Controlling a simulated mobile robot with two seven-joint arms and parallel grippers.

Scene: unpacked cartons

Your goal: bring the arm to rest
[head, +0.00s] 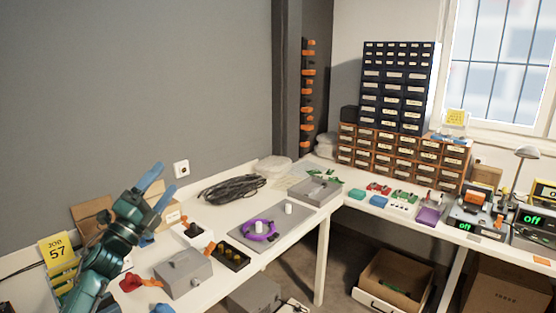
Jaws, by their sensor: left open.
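My left arm, teal and dark, comes in at the lower left of the head view. Its left gripper (158,187) has two blue fingers spread apart, with nothing between them. It is raised in front of the grey wall, above the left end of the white bench (262,191). It looks clear of the things on the bench, though the exact height is hard to tell. My right gripper does not show.
Near the arm are a yellow JOB 57 sign (56,250), an open carton (92,216) and a grey metal box (183,272). Farther along lie a purple ring (247,233) on a grey plate and a black cable coil (231,189). Drawer cabinets (396,87) stand at the back.

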